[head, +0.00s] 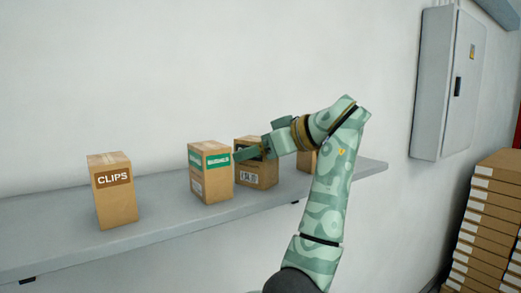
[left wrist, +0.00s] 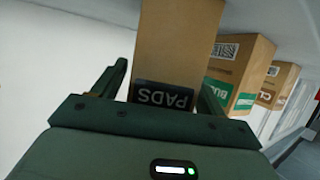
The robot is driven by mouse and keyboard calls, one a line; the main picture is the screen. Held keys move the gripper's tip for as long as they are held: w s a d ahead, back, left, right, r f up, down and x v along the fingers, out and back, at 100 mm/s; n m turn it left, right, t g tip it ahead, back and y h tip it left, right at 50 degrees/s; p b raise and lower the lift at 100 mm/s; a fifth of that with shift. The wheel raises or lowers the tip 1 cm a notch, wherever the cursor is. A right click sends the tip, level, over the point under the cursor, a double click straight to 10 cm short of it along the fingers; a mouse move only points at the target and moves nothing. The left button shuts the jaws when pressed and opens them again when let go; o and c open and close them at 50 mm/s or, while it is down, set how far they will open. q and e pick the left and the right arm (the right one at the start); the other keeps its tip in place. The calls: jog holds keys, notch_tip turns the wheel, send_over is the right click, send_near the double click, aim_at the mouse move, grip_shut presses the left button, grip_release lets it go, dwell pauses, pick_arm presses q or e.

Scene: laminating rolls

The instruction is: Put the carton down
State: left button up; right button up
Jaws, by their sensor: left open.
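The PADS carton (left wrist: 178,40), brown with a black label, stands upright on the grey shelf (head: 60,233). In the head view this carton (head: 258,180) is partly hidden by my left gripper (head: 246,153), which is in front of its upper part. In the left wrist view my open left gripper (left wrist: 163,90) has one finger on each side of the PADS carton, with a gap visible at the left finger. Whether the right finger touches it I cannot tell. My right gripper is not in view.
A green-label carton (head: 211,175) stands close left of the PADS carton, and a CLIPS carton (head: 113,195) farther left. Another carton (head: 306,160) is mostly hidden behind my arm. A grey wall cabinet (head: 445,90) and stacked boxes (head: 490,220) are at right.

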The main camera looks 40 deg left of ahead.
pick_arm(q)
jog(key=b+v, duration=0.3)
jog(key=v, duration=0.9)
jog(key=shift+r, duration=0.25)
jog(key=shift+w, duration=0.1)
